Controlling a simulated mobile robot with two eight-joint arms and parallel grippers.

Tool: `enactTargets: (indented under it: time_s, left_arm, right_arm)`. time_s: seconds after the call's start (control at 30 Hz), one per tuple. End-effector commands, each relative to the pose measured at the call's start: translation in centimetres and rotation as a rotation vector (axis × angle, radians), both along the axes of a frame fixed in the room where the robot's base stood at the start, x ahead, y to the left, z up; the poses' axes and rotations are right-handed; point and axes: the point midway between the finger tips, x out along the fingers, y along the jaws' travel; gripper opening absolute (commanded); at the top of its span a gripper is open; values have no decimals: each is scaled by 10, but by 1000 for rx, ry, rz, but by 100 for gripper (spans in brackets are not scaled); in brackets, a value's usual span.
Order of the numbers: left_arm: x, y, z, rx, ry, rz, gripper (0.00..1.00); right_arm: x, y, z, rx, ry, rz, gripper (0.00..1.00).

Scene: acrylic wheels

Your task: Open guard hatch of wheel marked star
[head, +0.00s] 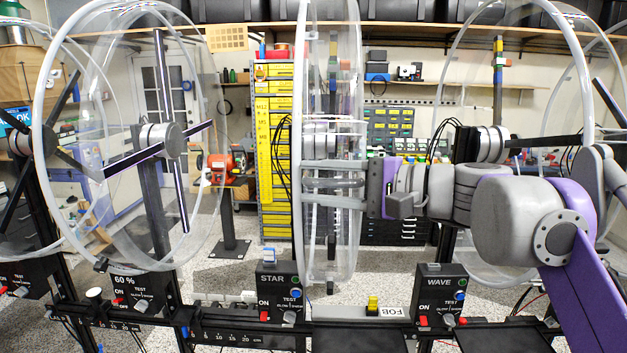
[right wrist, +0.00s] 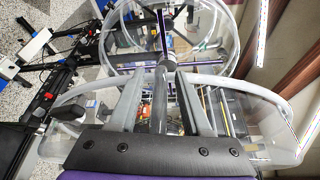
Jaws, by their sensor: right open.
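The star wheel's clear round guard (head: 333,60) stands at the middle of the head view, seen almost edge-on, above the box marked STAR (head: 273,279). My right gripper (head: 312,183) comes in from the right at mid-height of this guard, its fingers pointing left. The fingers are apart, one above the other, with a grey bar between them. In the right wrist view my gripper (right wrist: 160,90) straddles a grey bar; I cannot tell whether they touch it. The hatch's outline is hard to make out through the clear plastic. My left gripper is not in view.
Another clear wheel with dark spokes (head: 160,140) stands to the left, above a box marked 60 %. A box marked WAVE (head: 440,282) stands to the right below another clear wheel (head: 495,60). A yellow drawer cabinet (head: 278,100) is behind.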

Motion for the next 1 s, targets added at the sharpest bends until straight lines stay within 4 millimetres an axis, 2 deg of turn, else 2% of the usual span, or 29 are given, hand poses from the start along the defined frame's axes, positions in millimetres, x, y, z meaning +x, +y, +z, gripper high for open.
enactTargets:
  time_s: [0.13, 0.37, 0.4, 0.67, 1.0]
  left_arm:
    - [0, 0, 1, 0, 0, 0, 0]
    - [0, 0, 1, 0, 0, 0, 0]
    - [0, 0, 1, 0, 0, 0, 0]
    - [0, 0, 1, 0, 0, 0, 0]
    - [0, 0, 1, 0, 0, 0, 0]
  right_arm:
    - [3, 7, -1, 0, 0, 0, 48]
    - [3, 8, -1, 0, 0, -1, 48]
    - [3, 8, -1, 0, 0, -1, 47]
    - [3, 8, -1, 0, 0, -1, 0]
    - [3, 8, -1, -1, 0, -1, 0]
